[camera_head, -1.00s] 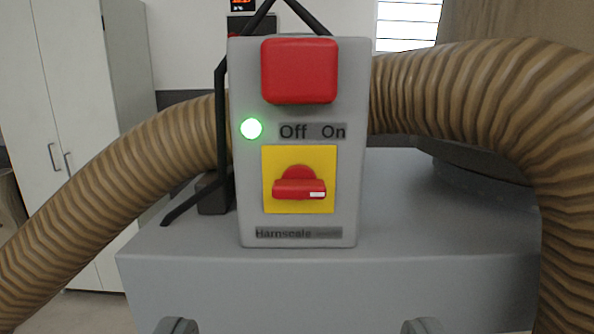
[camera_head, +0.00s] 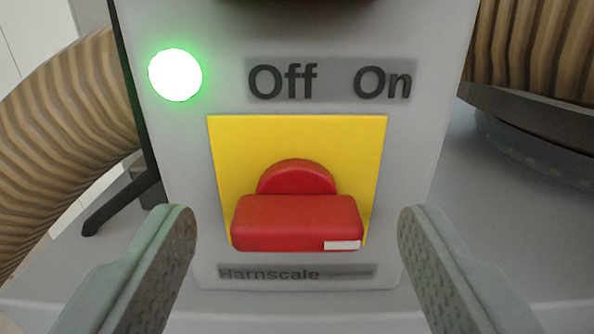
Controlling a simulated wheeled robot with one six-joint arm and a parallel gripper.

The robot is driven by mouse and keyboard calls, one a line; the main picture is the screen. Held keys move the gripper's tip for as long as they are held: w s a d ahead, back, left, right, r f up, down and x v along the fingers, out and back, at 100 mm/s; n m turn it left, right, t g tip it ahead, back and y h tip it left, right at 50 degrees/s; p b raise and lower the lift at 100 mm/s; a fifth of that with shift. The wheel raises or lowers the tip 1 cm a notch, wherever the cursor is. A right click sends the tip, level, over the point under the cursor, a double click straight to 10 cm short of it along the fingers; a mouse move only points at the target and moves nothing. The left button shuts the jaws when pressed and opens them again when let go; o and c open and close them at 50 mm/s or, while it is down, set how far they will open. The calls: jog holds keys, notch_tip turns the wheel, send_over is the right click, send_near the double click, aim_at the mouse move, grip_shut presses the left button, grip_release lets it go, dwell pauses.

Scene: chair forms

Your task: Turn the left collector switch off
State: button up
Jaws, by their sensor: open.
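The collector switch is a red rotary knob (camera_head: 297,220) on a yellow square plate (camera_head: 232,150), set in a grey control box (camera_head: 205,135). Its bar lies horizontal, with a white mark (camera_head: 342,245) at its right end, on the "On" side. The labels "Off" and "On" (camera_head: 330,80) stand above the plate. A green lamp (camera_head: 175,75) glows at the upper left of the box. My gripper (camera_head: 297,225) is open, with one finger on each side of the knob and a gap on both sides. Nothing is between the fingers that they touch.
Brown ribbed hoses run at the left (camera_head: 60,150) and the upper right (camera_head: 530,50) of the box. A black stand leg (camera_head: 120,205) is at its left. The grey surface (camera_head: 500,200) right of the box is clear.

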jog(key=shift+w, duration=0.8)
jog(key=c, duration=1)
